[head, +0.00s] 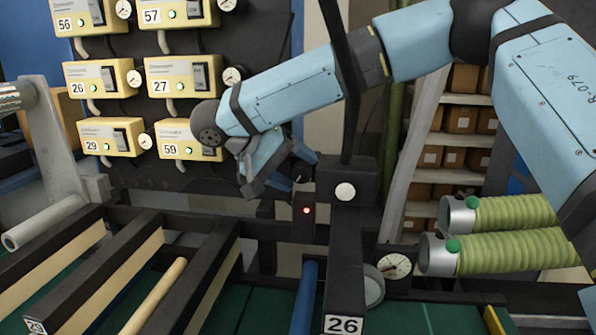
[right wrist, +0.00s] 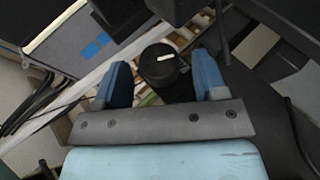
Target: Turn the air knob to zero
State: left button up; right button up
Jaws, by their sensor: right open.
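A black round knob (right wrist: 161,70) with a short white mark on top shows in the right wrist view. It lies in line with the gap between the blue fingers of my right gripper (right wrist: 163,82). The white mark runs nearly crosswise, slightly tilted. My right gripper is open, and I cannot tell whether either finger touches the knob. In the head view my right gripper (head: 285,168) is beside the black post, and the knob is not clearly visible there. My left gripper is not in view.
A black post (head: 346,225) with a silver button stands right of the gripper. A dial gauge (head: 394,266) sits lower right. Yellow numbered control boxes (head: 103,77) fill the back panel.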

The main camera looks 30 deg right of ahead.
jog(key=b+v, duration=0.1)
jog(key=v, duration=1.2)
